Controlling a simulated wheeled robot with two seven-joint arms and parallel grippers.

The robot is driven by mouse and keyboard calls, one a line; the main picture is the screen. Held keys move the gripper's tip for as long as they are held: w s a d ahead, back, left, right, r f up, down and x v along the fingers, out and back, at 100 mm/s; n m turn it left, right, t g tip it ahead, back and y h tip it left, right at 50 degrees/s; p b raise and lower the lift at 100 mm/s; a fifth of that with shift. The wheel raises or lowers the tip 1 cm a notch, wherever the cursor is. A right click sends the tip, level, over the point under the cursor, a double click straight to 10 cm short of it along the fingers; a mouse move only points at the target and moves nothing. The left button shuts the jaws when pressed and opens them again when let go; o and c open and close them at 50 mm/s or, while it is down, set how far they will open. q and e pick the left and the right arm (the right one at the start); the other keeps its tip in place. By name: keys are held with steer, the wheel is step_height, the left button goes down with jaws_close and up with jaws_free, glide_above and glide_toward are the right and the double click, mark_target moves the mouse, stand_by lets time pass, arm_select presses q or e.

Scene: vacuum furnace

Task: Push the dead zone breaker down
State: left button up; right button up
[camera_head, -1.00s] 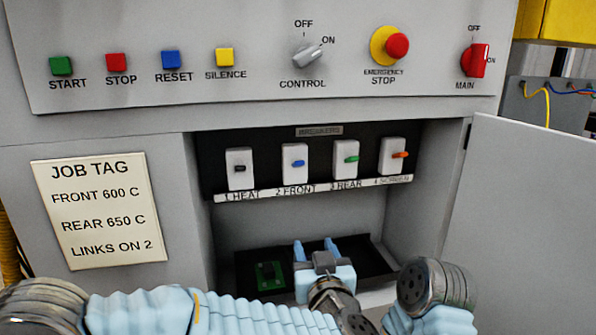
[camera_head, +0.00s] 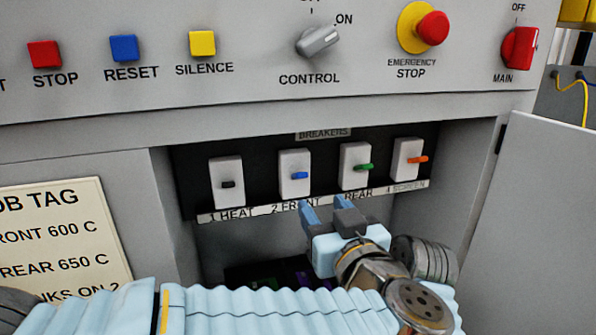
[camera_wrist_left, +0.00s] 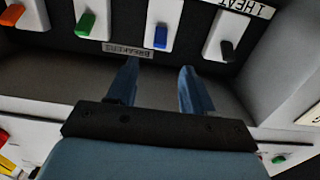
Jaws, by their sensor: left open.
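Several white breakers stand in a row in the dark recess. The 1 HEAT breaker (camera_head: 227,182) has a black lever, the 2 FRONT breaker (camera_head: 294,186) a blue lever, the 3 REAR breaker (camera_head: 353,179) a green lever and the 4 SCREEN breaker (camera_head: 405,174) an orange lever. I cannot tell which is the dead zone's. My left gripper (camera_head: 324,203) is open and empty, fingers pointing up at the label strip between FRONT and REAR. In the left wrist view, the blue lever (camera_wrist_left: 160,37) shows beyond the gap between the fingers. The right gripper is out of view.
The control panel (camera_head: 200,100) with buttons and knobs overhangs the recess. An open door (camera_head: 530,220) stands at the right. The job tag (camera_head: 60,240) is on the left wall. A dark tray lies low in the recess, mostly hidden by my arm.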

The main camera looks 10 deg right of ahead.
mark_target(301, 177)
arm_select(q)
steer(key=w, duration=0.8)
steer(key=w+p, duration=0.1)
steer(key=w, duration=0.3)
steer(key=shift+w+a, duration=0.2)
steer(key=shift+a, duration=0.05)
steer(key=shift+c, duration=0.5)
